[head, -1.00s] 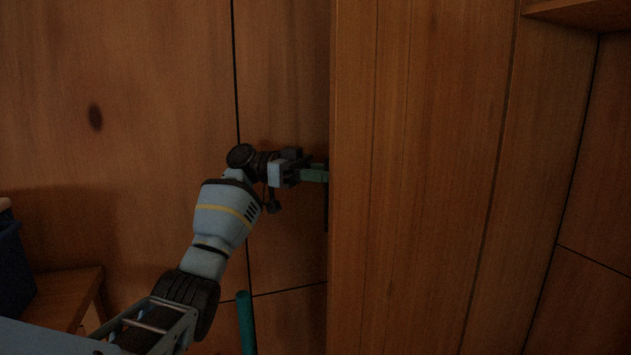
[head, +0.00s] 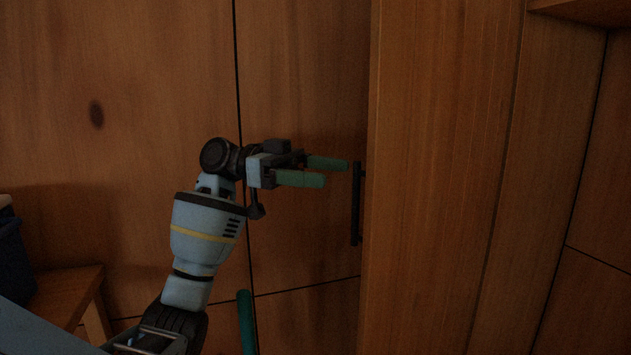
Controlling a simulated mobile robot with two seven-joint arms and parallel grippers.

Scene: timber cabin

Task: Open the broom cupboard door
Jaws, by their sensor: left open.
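The broom cupboard door (head: 445,190) is a tall wooden panel standing swung open, its free edge towards the left and its inner face towards me. Its dark bar handle (head: 356,203) shows just past that edge, on the far face. My left gripper (head: 336,172) is open and empty. Its two green fingers point right, their tips a little left of the handle's upper part and seemingly apart from it. My right gripper is out of view.
A flat wooden wall (head: 165,110) lies behind my left arm. A shelf (head: 585,9) shows at top right. A teal rod (head: 246,325) stands upright at bottom centre. A wooden bench (head: 65,290) with a dark blue container (head: 14,262) is at lower left.

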